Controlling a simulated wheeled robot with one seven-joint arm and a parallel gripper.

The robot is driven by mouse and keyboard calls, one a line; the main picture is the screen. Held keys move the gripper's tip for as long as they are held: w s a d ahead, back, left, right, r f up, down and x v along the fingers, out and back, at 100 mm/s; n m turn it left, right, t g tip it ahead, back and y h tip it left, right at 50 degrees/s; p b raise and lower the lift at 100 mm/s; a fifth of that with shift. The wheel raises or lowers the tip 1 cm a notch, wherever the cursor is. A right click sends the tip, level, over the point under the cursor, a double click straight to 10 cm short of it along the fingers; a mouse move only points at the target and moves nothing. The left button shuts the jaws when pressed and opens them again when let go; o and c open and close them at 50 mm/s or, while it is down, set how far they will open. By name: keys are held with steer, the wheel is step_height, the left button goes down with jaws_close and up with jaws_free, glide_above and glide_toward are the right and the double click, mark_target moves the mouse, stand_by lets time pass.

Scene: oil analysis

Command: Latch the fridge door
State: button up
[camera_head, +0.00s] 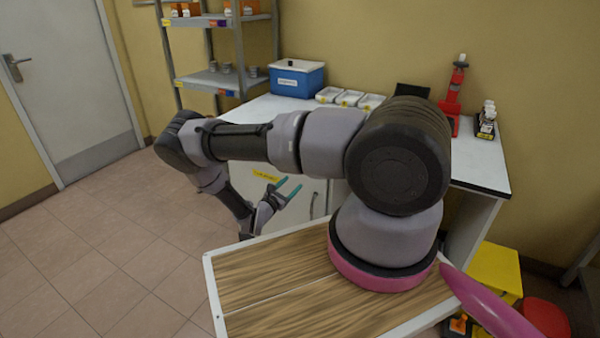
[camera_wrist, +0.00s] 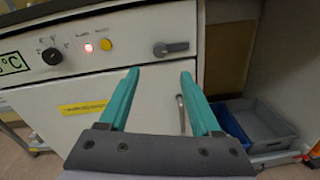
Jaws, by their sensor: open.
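The fridge stands under the white counter; its white door (camera_wrist: 150,105) fills the middle of the wrist view, and part of it (camera_head: 290,205) shows behind my arm in the head view. A dark latch handle (camera_wrist: 171,48) lies roughly level on the panel above the door, at its right. A slim metal door handle (camera_wrist: 181,114) shows between my fingers. My gripper (camera_wrist: 160,75) is open and empty, its teal fingers pointing at the fridge front just below the latch. In the head view my gripper (camera_head: 289,188) is in front of the fridge. I cannot tell whether the door is fully closed.
Blue and grey bins (camera_wrist: 255,122) sit right of the fridge. A blue box (camera_head: 297,78) stands on the counter. The floor at left is clear.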

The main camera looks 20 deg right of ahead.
steer(key=x, duration=1)
steer(key=shift+w+d, duration=0.2)
steer(key=shift+d, duration=0.05)
jaws_close()
